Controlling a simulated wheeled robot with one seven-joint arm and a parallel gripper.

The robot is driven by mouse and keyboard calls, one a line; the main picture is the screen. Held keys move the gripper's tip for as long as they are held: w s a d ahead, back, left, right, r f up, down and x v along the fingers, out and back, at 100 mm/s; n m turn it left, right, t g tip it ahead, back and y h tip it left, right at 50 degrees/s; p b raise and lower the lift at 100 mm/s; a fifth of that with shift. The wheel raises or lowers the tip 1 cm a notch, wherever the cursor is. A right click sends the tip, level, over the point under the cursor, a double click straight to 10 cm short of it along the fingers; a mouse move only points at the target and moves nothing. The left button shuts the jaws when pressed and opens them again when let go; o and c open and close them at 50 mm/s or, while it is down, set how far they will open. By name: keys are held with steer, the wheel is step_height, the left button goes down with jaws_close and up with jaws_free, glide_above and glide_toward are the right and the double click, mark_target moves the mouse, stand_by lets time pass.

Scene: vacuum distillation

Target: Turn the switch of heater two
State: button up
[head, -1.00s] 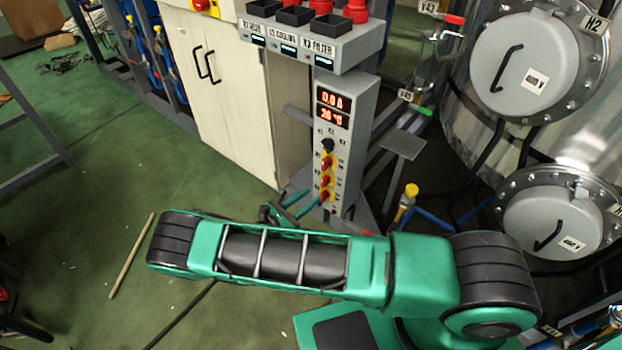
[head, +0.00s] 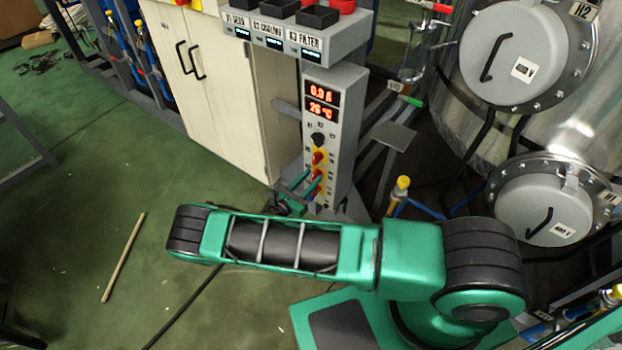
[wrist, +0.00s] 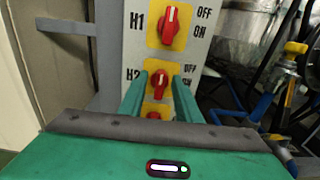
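The heater two switch, a red knob on a yellow plate labelled H2, shows in the wrist view (wrist: 160,83) and on the grey control panel in the head view (head: 316,175). Its pointer is near upright with a slight tilt. OFF is printed upper right of it and ON below that. My gripper (wrist: 160,77) is open, with one green finger on each side of the H2 knob in the picture. I cannot tell whether they touch it. In the head view my gripper (head: 304,183) is at the panel's lower left front.
The H1 switch (wrist: 170,25) sits just above, its red pointer near upright. Another red switch (wrist: 154,115) sits below, partly hidden by my gripper. A black knob (head: 318,139) and red displays (head: 321,103) are higher on the panel. A cabinet (head: 215,90) stands left; a yellow-capped valve (head: 402,183) right.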

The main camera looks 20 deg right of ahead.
steer(key=shift+w+d, duration=0.3)
steer(key=shift+d, duration=0.1)
jaws_close()
